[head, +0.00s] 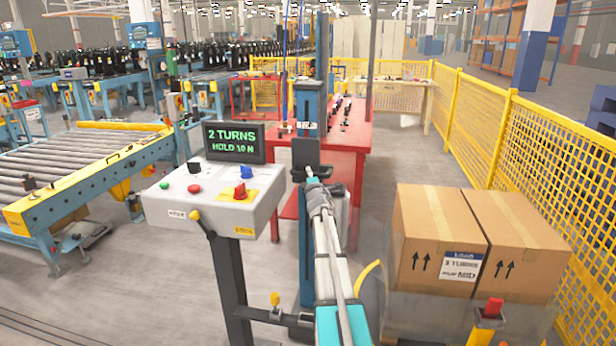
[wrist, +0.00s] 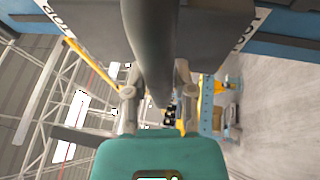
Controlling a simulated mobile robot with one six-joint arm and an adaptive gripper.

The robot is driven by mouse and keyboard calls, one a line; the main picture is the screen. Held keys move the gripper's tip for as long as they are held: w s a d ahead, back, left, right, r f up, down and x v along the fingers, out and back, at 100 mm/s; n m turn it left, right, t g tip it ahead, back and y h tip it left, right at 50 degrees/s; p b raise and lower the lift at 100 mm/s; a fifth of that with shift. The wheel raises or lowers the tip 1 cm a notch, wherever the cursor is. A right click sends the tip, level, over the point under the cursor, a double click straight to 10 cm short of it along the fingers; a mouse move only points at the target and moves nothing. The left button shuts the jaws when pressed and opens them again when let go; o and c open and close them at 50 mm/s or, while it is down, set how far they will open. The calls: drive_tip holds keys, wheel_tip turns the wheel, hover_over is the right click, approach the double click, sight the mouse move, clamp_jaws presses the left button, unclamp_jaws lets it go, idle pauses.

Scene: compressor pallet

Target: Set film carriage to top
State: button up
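The blue film mast (head: 308,105) stands upright in the middle of the head view. The dark film carriage (head: 305,152) sits on its front, below the mast's top. My gripper (head: 312,180) is at the carriage's near side, and my arm hides part of the lower mast. In the wrist view, a thick dark grey bar (wrist: 157,40) runs between the fingers of my gripper (wrist: 158,98). The fingers are drawn in and appear to touch it on both sides. The bar's far end is hidden. Dark grey panels with partly cut-off white lettering lie behind it.
A grey control console (head: 215,212) with buttons, a lever and a "2 TURNS HOLD 10 N" screen (head: 234,142) stands left of my arm. Wrapped cartons (head: 435,240) are at the right. A red bench (head: 350,150) is behind, and a yellow fence (head: 540,150) bounds the right.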

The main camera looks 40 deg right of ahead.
drive_tip(key=o, duration=0.3)
idle(0.4)
